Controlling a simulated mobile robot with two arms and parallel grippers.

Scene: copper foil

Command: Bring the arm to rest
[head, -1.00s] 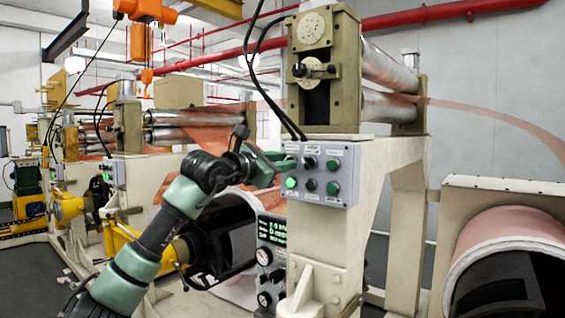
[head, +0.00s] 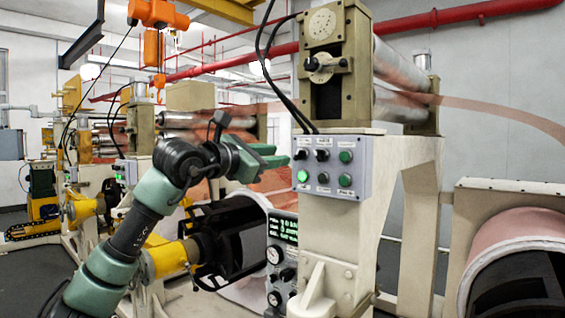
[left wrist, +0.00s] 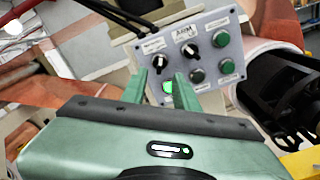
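My left gripper (head: 282,155) is just left of a grey control panel (head: 333,190) on a cream machine frame. Its two green fingers are apart with nothing between them. In the left wrist view the fingers (left wrist: 162,85) point at the panel (left wrist: 213,24), and a lit green button (left wrist: 168,87) shows between them. In the head view that lit button (head: 303,176) is at the panel's lower left, below and right of the fingertips. Black knobs and other green buttons fill the panel. My left arm is bent and raised. My right gripper does not show.
A gauge box (head: 283,247) with a green display is below the panel. A copper roll (head: 520,228) is at the right. A black roll core with a yellow shaft (head: 170,258) is behind my arm. Black cables (head: 283,70) hang down to the panel top.

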